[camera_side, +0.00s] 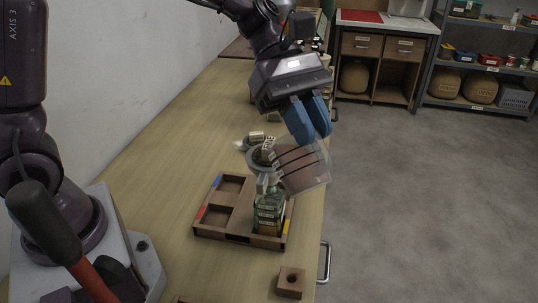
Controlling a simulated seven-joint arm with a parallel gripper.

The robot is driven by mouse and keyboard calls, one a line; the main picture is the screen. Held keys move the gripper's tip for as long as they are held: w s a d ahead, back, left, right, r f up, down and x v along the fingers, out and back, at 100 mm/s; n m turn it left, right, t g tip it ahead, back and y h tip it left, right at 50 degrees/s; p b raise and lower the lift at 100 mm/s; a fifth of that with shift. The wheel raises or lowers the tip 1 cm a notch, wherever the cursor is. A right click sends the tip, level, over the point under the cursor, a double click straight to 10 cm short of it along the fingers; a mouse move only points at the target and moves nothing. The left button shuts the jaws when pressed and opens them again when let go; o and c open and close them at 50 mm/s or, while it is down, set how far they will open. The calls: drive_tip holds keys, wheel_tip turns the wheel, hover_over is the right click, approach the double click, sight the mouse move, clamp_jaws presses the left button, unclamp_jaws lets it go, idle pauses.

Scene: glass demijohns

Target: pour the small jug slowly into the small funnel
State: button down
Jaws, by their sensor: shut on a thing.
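My gripper (309,130), with blue fingers, is shut on a clear small jug (304,170) with dark bands. The jug is tilted, its lower left side close to the neck of a green glass demijohn (268,214). The demijohn stands upright in the right part of a brown wooden tray (240,239). A small pale piece (262,184) at the demijohn's mouth may be the small funnel; it is partly hidden and too small to be sure. I cannot tell whether liquid leaves the jug.
The tray's left compartments (217,216) look empty. Behind it, a grey round dish (262,164) holds small labelled pieces. A wooden block with a hole (290,282) sits near the table's front right edge. The pale table (150,165) is clear left of the tray.

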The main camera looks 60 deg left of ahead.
sight(322, 142)
drive_tip(key=shift+a+r+h, duration=0.5)
drive_tip(key=shift+a+h, duration=0.15)
drive_tip(key=shift+h, duration=0.15)
drive_tip(key=shift+a+r+h, duration=0.45)
drive_tip(key=shift+a+h, duration=0.15)
drive_tip(key=shift+h, duration=0.2)
idle(2.3)
drive_tip(key=d+f+y, duration=0.1)
drive_tip(key=y, duration=0.1)
drive_tip(key=d+f+y, duration=0.1)
drive_tip(key=d+y, duration=0.1)
drive_tip(key=shift+s+d+f, duration=0.1)
drive_tip(key=shift+d+f, duration=0.1)
drive_tip(key=shift+d, duration=0.1)
drive_tip(key=shift+f+y, duration=0.3)
drive_tip(key=shift+y, duration=0.1)
drive_tip(key=shift+d+f+y, duration=0.5)
drive_tip(key=shift+d+y, duration=0.1)
drive_tip(key=shift+d, duration=0.15)
drive_tip(key=d+f+y, duration=0.7)
drive_tip(key=d+f, duration=0.1)
drive_tip(key=shift+s+f+t, duration=0.15)
drive_tip(key=shift+f+t, duration=0.1)
drive_tip(key=shift+t, duration=0.05)
